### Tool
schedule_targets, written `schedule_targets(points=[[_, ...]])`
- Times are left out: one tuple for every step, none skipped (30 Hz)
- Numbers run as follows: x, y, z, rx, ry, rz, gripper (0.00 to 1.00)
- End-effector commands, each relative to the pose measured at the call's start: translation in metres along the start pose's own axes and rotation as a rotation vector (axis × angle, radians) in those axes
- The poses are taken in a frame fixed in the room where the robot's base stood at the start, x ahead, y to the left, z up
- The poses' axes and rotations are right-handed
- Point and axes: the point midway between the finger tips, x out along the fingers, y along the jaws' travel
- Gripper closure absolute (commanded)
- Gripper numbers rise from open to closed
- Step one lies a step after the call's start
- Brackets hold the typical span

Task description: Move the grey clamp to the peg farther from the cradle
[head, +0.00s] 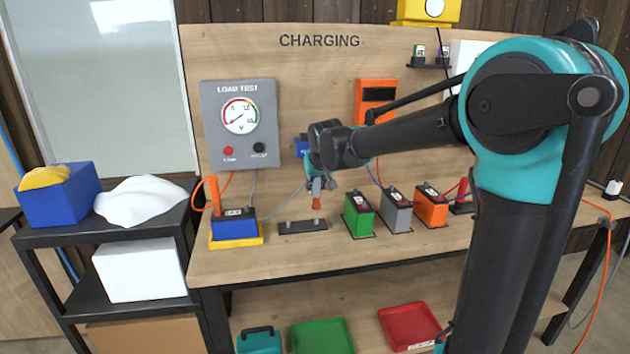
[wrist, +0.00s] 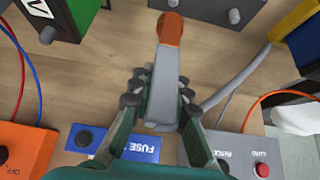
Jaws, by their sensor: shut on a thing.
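My gripper (head: 316,182) is shut on the grey clamp (wrist: 162,85), whose orange-brown tip (wrist: 172,28) points away from the fingers in the wrist view. In the head view the tip (head: 316,203) hangs over the right part of the dark peg base (head: 302,227). The base also shows in the wrist view (wrist: 206,12), with a peg (wrist: 233,16) on its right and another at the top edge, just beyond the clamp tip. Contact with a peg cannot be told. The yellow cradle (head: 237,241) holds a blue battery (head: 234,227) left of the base.
Green (head: 358,214), grey (head: 396,211) and orange (head: 431,205) batteries stand close on the right. The load tester (head: 241,125) is on the back panel, with a blue fuse box (wrist: 115,143) near my gripper. A grey cable (wrist: 238,85) runs beside the clamp.

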Motion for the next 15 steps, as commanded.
schedule_targets(points=[[0.004,0.000,0.003,0.000,0.000,0.000,1.00],[0.006,0.000,0.004,0.000,0.000,0.000,1.00],[0.009,0.000,0.005,0.000,0.000,0.000,1.00],[0.011,0.000,0.006,0.000,0.000,0.000,1.00],[0.012,0.000,0.008,0.000,0.000,0.000,1.00],[0.015,0.000,0.009,0.000,0.000,0.000,1.00],[0.016,0.000,0.010,0.000,0.000,0.000,1.00],[0.017,0.000,0.011,0.000,0.000,0.000,1.00],[0.018,0.000,0.012,0.000,0.000,0.000,1.00],[0.019,0.000,0.012,0.000,0.000,0.000,1.00],[0.020,0.000,0.013,0.000,0.000,0.000,1.00],[0.020,0.000,0.013,0.000,0.000,0.000,1.00],[0.021,0.000,0.014,0.000,0.000,0.000,1.00],[0.021,0.000,0.014,0.000,0.000,0.000,1.00],[0.021,0.000,0.014,0.000,0.000,0.000,1.00]])
